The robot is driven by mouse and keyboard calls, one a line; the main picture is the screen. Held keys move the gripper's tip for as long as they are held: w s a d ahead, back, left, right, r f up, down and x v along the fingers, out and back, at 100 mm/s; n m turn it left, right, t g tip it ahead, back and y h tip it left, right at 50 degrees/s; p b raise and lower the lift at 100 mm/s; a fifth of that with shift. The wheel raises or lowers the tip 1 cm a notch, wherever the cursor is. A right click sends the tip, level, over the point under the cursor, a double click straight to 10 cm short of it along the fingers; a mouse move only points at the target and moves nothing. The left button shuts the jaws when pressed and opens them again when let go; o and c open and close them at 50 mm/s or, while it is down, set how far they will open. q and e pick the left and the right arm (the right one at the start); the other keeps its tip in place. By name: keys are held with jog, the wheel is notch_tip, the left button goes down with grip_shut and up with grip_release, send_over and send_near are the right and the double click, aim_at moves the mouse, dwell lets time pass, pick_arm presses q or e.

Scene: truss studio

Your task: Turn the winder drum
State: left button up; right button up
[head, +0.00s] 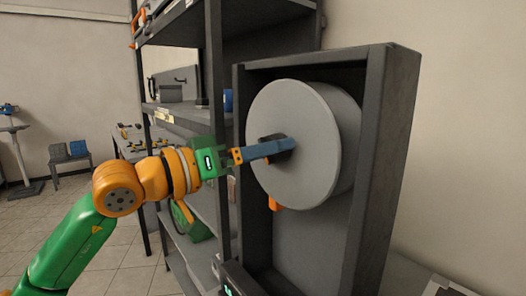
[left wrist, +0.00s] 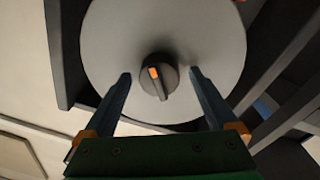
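The winder drum (head: 315,182) is a large light-grey cylinder set in a dark upright frame (head: 375,160). A dark knob (left wrist: 158,77) with an orange mark sits at the middle of the drum's face (left wrist: 110,40). My left gripper (head: 284,147) reaches in from the left, level with the knob. In the left wrist view my left gripper (left wrist: 159,74) is open, with one blue finger on each side of the knob and a gap on both sides. In the head view the fingers partly hide the knob. My right gripper is not in view.
An orange piece (head: 275,204) shows below the drum. A dark shelf rack (head: 214,80) stands left of the frame, close behind my left arm. A green bin (head: 190,222) is on its lower part.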

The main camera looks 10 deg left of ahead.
pick_arm(q)
jog(key=b+v, duration=0.2)
jog(key=v, duration=0.5)
jog(key=shift+b, duration=0.4)
